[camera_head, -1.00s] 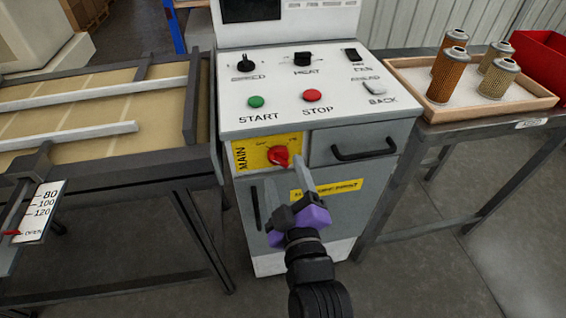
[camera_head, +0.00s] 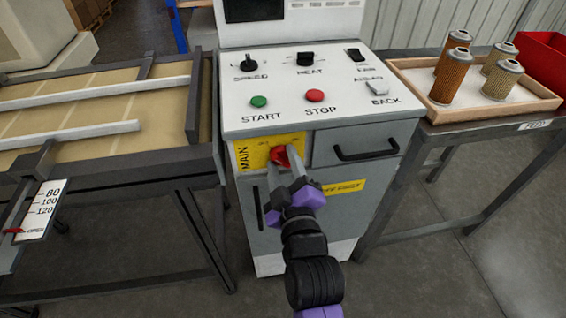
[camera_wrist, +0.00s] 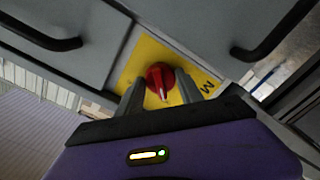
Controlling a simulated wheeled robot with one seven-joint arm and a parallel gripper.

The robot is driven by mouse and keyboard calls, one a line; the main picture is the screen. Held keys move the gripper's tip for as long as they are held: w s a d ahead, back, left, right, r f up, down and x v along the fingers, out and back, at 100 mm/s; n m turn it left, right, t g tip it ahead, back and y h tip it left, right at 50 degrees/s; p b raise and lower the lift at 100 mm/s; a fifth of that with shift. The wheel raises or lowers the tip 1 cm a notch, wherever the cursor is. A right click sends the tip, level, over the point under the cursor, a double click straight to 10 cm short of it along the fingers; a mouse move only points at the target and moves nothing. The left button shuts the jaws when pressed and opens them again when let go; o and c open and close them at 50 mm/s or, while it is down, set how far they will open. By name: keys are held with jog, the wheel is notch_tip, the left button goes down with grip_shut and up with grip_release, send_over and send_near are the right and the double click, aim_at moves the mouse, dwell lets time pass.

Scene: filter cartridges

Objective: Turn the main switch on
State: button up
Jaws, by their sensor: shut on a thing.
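The main switch is a red rotary knob (camera_head: 282,156) on a yellow plate (camera_head: 258,147) marked MAIN, on the front of the machine cabinet. It also shows in the wrist view (camera_wrist: 158,79), with a pale pointer line on it. My gripper (camera_head: 284,166) is at the knob, with one finger on each side of it. In the wrist view my fingers (camera_wrist: 159,92) straddle the red knob and are shut on it. The fingers and wrist hide part of the knob and plate in the head view.
Above are the START button (camera_head: 259,101), STOP button (camera_head: 314,95) and other panel controls. A drawer handle (camera_head: 366,152) is right of the plate, and a vertical door handle (camera_head: 258,208) below. A wooden tray (camera_head: 440,114) with filter cartridges stands at right. A frame table is at left.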

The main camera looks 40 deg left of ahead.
jog(key=shift+m, duration=0.5)
jog(key=m+p, duration=0.2)
jog(key=m, duration=0.1)
jog(key=shift+m, duration=0.4)
jog(key=m+p, duration=0.2)
jog(key=m, duration=0.2)
jog(key=shift+r, duration=0.1)
jog(key=m+p, duration=0.2)
jog(key=m, duration=0.3)
jog(key=shift+m, duration=0.4)
jog(key=shift+m+p, duration=0.9)
jog(key=shift+m, duration=0.7)
jog(key=shift+f+m, duration=0.2)
jog(key=shift+m, duration=0.1)
jog(key=o, duration=1.4)
jog(key=shift+s+d, duration=0.1)
